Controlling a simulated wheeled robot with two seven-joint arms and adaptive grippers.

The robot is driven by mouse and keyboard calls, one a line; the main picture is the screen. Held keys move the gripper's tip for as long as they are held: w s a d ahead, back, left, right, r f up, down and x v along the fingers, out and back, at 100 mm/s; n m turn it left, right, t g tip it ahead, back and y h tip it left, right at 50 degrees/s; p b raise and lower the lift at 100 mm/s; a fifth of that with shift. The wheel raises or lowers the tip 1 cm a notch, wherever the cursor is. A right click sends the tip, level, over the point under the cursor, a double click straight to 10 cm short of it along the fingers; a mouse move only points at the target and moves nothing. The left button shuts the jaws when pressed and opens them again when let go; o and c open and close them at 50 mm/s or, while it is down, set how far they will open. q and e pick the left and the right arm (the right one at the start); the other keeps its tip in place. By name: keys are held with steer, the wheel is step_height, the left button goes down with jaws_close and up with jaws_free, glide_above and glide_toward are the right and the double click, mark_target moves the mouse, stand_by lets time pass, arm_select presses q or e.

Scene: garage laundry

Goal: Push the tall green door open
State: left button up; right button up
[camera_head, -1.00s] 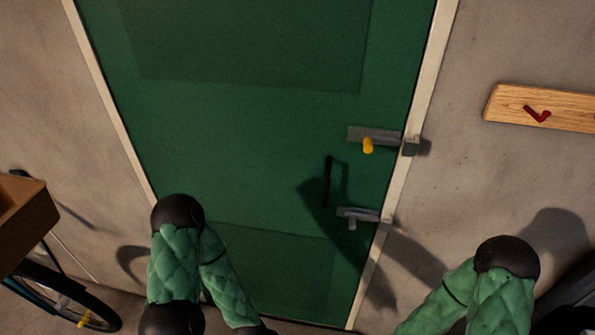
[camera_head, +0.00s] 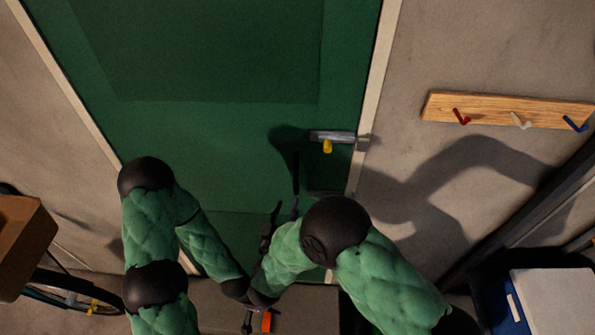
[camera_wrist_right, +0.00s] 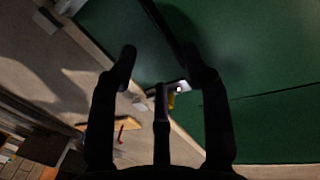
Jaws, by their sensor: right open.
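The tall green door (camera_head: 215,130) sits in its pale frame and looks shut. A metal bolt with a yellow knob (camera_head: 327,146) is at its right edge; it also shows beyond my fingers in the right wrist view (camera_wrist_right: 171,101). A lower bolt (camera_head: 325,193) is mostly hidden by my right arm. A black upright handle (camera_head: 296,172) is left of the bolts. My right gripper (camera_head: 280,215) is open and empty, just below the handle; its spread fingers show in the wrist view (camera_wrist_right: 158,65). My left gripper (camera_head: 256,320) is low before the door; its jaws are unclear.
A wooden rail with coloured hooks (camera_head: 500,109) is on the wall at right. A blue bin with a white lid (camera_head: 550,300) stands lower right. A cardboard box (camera_head: 22,240) and a bicycle wheel (camera_head: 65,290) are at left. A small orange item (camera_head: 267,321) shows beside my left gripper.

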mark_target(297, 182)
steer(key=w, duration=0.3)
steer(key=w+d, duration=0.1)
steer(key=w, duration=0.2)
steer(key=w+d+r+p, duration=0.1)
steer(key=w, duration=0.3)
steer(key=shift+w, duration=0.1)
steer(key=shift+r, duration=0.1)
jaws_close()
